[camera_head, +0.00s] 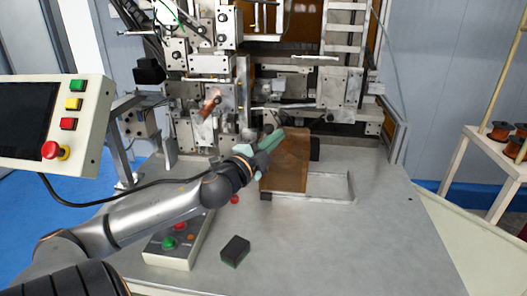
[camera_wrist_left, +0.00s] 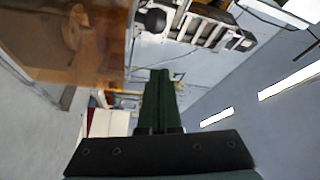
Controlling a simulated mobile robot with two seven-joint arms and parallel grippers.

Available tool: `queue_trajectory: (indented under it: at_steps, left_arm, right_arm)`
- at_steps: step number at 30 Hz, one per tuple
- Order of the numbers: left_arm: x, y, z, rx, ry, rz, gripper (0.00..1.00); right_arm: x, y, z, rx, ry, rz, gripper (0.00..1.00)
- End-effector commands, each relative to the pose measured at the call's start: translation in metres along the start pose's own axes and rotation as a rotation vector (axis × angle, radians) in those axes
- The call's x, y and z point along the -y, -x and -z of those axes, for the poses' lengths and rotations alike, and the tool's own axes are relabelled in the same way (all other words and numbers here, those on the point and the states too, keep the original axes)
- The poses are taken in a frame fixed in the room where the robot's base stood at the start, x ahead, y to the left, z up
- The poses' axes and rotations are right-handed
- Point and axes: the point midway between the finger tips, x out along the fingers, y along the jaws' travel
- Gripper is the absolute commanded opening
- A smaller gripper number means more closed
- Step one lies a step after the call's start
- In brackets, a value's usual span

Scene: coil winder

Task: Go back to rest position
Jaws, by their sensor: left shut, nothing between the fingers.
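My left gripper (camera_head: 272,141) reaches in from the left over the grey table (camera_head: 330,240). It is in front of the coil winder (camera_head: 310,85), beside the upper left part of a brown translucent panel (camera_head: 289,165). I cannot tell whether it touches the panel. Its green fingers are together and hold nothing. In the left wrist view the shut fingers (camera_wrist_left: 158,95) point towards a tilted view of the machine, with the brown panel (camera_wrist_left: 70,40) at upper left. My right gripper is in neither view.
A button box (camera_head: 178,243) and a dark block (camera_head: 235,251) sit on the front of the table. A rack with spools (camera_head: 500,131) is at right. The table's right side is clear.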

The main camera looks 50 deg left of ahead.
Motion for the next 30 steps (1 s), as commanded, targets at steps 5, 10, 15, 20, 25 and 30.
queue_trajectory:
  at_steps: [5, 10, 15, 20, 25, 30]
  left_arm:
    - [-0.002, 0.022, 0.0, 0.001, 0.004, -0.003, 0.0]
    - [-0.001, 0.04, 0.0, 0.001, 0.003, -0.002, 0.0]
    - [0.0, 0.051, 0.0, 0.001, 0.0, -0.001, 0.0]
    - [0.0, 0.054, 0.0, 0.0, -0.001, 0.0, 0.0]
    - [0.001, 0.054, 0.0, 0.0, -0.001, 0.001, 0.0]
    - [0.0, 0.054, 0.0, 0.0, -0.001, 0.0, 0.0]
  right_arm:
    - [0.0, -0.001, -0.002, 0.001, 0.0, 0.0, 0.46]
    - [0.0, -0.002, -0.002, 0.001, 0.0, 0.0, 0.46]
    - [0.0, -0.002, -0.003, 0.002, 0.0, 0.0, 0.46]
    - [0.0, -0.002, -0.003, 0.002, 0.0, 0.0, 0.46]
    - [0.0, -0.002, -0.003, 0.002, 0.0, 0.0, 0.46]
    - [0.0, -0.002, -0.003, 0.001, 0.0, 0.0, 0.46]
